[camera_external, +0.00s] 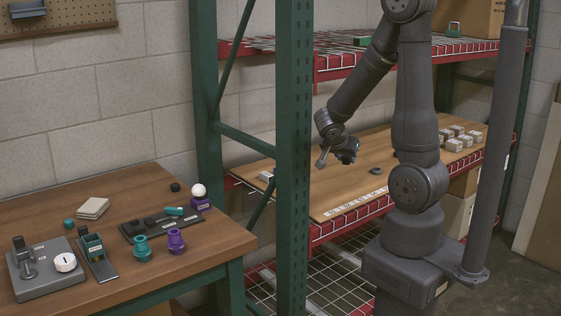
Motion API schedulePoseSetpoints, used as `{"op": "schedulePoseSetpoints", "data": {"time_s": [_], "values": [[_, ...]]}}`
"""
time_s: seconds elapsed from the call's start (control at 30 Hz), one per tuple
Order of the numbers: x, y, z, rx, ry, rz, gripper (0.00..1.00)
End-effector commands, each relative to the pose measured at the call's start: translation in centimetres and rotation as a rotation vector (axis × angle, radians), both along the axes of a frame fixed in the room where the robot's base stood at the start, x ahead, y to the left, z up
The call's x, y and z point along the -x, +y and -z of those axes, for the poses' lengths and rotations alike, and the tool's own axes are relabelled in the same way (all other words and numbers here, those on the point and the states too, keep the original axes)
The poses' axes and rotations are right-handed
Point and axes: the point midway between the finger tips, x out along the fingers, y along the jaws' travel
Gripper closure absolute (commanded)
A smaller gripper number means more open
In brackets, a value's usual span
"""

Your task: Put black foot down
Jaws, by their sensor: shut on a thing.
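My gripper (345,153) is over the wooden shelf board (345,190), left of my arm's base. It is shut on a small dark piece, apparently the black foot, which blends with the dark gripper and is hard to make out. The held piece appears to be above the board; the exact gap cannot be told. Another small dark piece (375,170) lies on the board to the right of the gripper.
Several pale grey blocks (460,138) stand at the board's right end. A green rack post (294,130) stands left of the gripper. A wooden table (215,262) at left holds teal and purple parts, a white-bulbed lamp (199,195) and dark fixtures. The board's middle is mostly clear.

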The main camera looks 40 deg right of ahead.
Motion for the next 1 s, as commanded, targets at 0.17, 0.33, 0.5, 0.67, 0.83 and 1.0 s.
{"op": "schedulePoseSetpoints", "data": {"time_s": [0.17,0.33,0.5,0.67,0.83,1.0], "values": [[0.4,4.1,0.5,0.002,0.002,-0.013,0.93],[1.0,7.5,0.8,0.003,0.002,-0.028,0.93],[1.9,11.1,1.2,0.005,0.003,-0.063,0.93],[2.8,14.7,1.7,0.005,0.002,-0.146,0.93],[3.2,18.9,2.5,0.006,0.000,-0.368,0.93],[1.6,22.6,2.2,-0.001,-0.003,-0.712,0.93]]}}
